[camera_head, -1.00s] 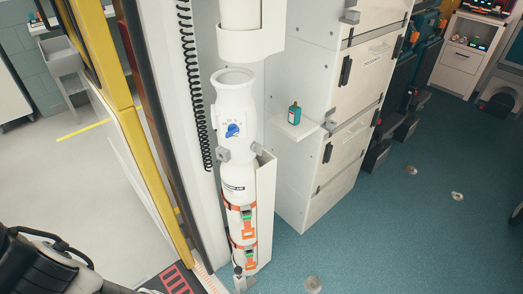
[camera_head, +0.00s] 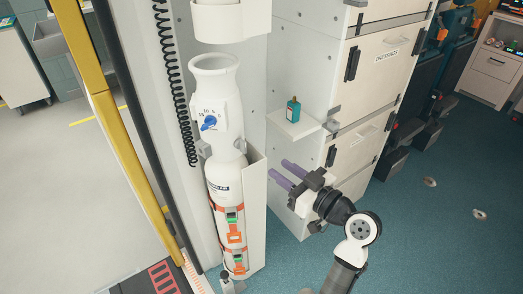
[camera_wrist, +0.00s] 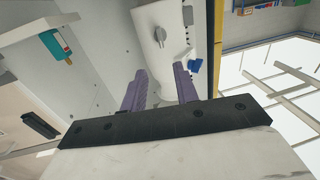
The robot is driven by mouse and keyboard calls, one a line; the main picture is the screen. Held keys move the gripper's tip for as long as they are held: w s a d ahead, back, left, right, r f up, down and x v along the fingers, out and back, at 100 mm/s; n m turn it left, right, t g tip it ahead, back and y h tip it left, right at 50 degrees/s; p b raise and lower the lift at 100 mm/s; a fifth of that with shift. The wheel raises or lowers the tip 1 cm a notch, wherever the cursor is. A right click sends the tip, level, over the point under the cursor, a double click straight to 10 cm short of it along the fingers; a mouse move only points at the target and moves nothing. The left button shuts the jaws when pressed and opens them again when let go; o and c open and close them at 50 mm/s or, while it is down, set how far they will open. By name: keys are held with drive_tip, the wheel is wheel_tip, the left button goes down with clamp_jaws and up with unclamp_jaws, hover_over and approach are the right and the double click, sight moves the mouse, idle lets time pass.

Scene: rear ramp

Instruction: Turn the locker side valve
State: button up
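The valve is a blue knob (camera_head: 209,123) on a white dial plate with printed marks, on the neck of a white cylinder (camera_head: 228,174) strapped upright in a holder. In the wrist view a blue part (camera_wrist: 194,66), apparently the knob, shows just beyond the right finger, partly hidden by it. My gripper (camera_head: 279,170) has purple fingers spread apart with nothing between them. It is right of and lower than the knob in the head view, pointing left toward the cylinder. The wrist view shows the open fingers (camera_wrist: 160,72) in front of the white cylinder body.
A small shelf (camera_head: 302,127) with a teal bottle (camera_head: 293,110) sticks out above my gripper. White lockers (camera_head: 381,65) stand behind to the right. A coiled black cord (camera_head: 172,90) and a yellow post (camera_head: 122,135) are left of the cylinder.

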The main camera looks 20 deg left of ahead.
sight(241, 146)
drive_tip(key=p+x, duration=0.4)
drive_tip(key=x, duration=0.9)
drive_tip(key=shift+f, duration=0.4)
drive_tip(key=shift+s, duration=0.1)
